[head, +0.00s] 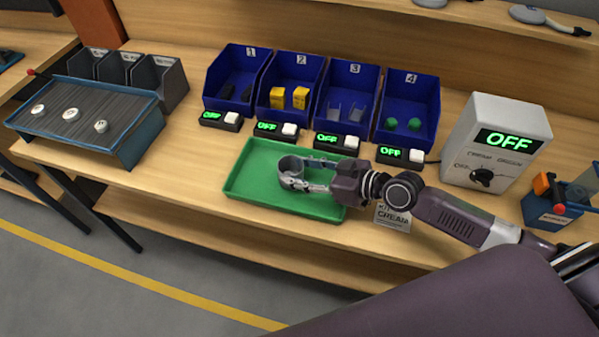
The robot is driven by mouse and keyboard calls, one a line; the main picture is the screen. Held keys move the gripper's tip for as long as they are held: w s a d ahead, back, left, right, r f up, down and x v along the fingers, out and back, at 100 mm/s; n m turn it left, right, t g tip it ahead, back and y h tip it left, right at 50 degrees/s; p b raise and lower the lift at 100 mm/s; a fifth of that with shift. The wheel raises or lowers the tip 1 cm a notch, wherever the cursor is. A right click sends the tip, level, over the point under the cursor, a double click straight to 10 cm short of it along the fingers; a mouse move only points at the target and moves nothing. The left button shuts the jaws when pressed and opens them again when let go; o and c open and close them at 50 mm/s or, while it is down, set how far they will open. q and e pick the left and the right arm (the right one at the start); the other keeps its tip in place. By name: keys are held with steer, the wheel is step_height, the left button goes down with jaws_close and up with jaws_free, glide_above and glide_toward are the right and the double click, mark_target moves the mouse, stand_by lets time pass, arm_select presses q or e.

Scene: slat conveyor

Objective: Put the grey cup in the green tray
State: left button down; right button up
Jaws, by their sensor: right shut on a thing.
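The green tray (247,186) lies on the wooden bench in front of the numbered blue bins. My right gripper (293,172) reaches in from the right over the tray. It is shut on the grey cup (291,164), which shows at the fingertips, above or inside the middle of the tray. The fingers hide part of the cup. I cannot tell whether the cup touches the tray floor. My left gripper is not in view.
Blue bins 1 (238,72), 2 (291,85), 3 (347,97) and 4 (408,108) stand behind the tray with small displays before them. A grey control box (497,140) stands right. A slat conveyor (84,112) with several white pieces stands left.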

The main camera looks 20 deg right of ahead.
steer(key=shift+f, duration=0.2)
steer(key=shift+f, duration=0.15)
steer(key=o, duration=1.1)
